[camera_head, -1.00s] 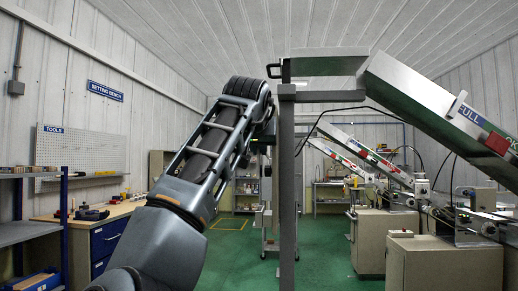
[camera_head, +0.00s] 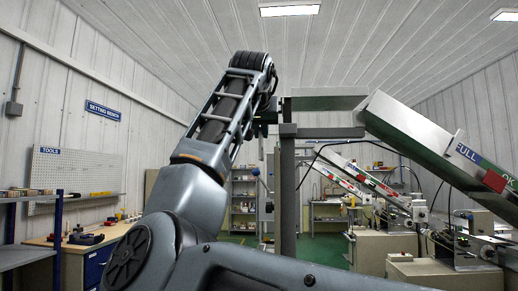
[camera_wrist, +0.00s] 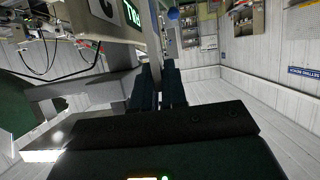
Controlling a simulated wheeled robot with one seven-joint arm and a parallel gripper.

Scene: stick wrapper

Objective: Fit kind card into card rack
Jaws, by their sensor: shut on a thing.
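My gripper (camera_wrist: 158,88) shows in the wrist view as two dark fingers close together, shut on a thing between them. That thing is mostly hidden, and I cannot make out whether it is the kind card. In the head view the end of my arm is beside a grey upright post (camera_head: 288,190), and the fingers are largely hidden. I cannot pick out the card rack for certain. A blue FULL label (camera_head: 467,153) and a red plate (camera_head: 494,181) sit on the sloping metal chute at right. Green lettering (camera_wrist: 131,13) shows at the top of the wrist view.
The sloping chute (camera_head: 410,130) and a horizontal beam (camera_head: 330,132) on the post stand close to my arm. Machines on pale cabinets (camera_head: 385,250) fill the right. A workbench (camera_head: 75,250) and a pegboard (camera_head: 75,178) are at left. Green floor lies behind.

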